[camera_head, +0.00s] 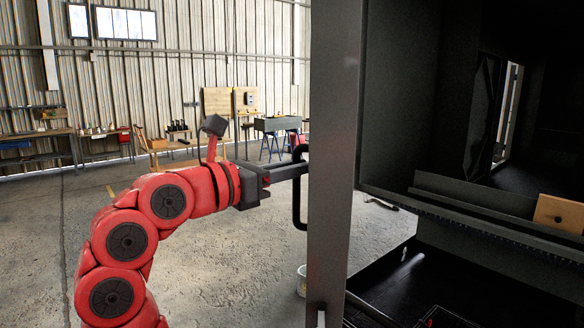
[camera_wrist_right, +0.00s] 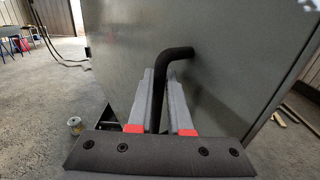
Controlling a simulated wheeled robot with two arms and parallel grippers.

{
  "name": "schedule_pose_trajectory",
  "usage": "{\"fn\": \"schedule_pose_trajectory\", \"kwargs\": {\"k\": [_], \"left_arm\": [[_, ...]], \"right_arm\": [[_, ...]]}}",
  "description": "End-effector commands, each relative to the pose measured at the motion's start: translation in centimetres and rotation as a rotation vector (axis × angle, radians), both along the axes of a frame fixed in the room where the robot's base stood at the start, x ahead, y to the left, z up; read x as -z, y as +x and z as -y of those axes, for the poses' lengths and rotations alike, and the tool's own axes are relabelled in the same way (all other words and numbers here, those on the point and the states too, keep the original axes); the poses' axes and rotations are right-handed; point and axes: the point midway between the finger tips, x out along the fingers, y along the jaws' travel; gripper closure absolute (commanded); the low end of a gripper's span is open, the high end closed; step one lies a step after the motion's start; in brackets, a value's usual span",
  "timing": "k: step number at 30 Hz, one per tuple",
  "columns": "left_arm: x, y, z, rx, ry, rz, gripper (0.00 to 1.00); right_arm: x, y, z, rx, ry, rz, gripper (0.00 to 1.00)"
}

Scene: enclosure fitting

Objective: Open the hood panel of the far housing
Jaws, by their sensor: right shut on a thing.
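The hood panel (camera_head: 333,130) is a tall grey sheet seen nearly edge-on in the head view, standing out beside the dark, open housing (camera_head: 430,100). In the right wrist view the panel's grey face (camera_wrist_right: 220,60) fills most of the picture. Its black bent bar handle (camera_head: 299,215) sticks out on the left side; it also shows in the right wrist view (camera_wrist_right: 177,55). My right gripper (camera_head: 293,171) is shut around this handle, with the bar between its two fingers in the right wrist view (camera_wrist_right: 160,88). My left gripper is not in view.
Inside the housing are a dark ledge (camera_head: 470,190) and a wooden block (camera_head: 558,213). A small pale bucket (camera_head: 301,281) stands on the floor close to the panel. Workbenches (camera_head: 40,135) line the far wall. The concrete floor (camera_head: 230,270) beside my arm is mostly clear.

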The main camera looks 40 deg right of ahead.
Motion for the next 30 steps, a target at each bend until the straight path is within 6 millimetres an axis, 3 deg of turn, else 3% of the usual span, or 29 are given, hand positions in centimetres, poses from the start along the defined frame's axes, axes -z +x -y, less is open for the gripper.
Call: {"fn": "schedule_pose_trajectory", "kwargs": {"k": [8,9,13,24,30], "left_arm": [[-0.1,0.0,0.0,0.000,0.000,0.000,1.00],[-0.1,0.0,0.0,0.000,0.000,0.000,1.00],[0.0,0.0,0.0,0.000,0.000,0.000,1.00],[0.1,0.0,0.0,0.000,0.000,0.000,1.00],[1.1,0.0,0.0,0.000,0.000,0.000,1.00]], "right_arm": [[-0.2,0.0,0.1,0.000,-0.004,0.001,1.00],[-0.2,0.0,0.1,0.000,-0.004,0.001,0.77],[-0.2,0.0,0.0,0.000,-0.003,0.001,0.54],[0.0,0.0,-0.2,-0.001,-0.002,0.000,0.53],[0.1,-0.2,-2.8,-0.004,-0.004,0.001,0.53]]}}
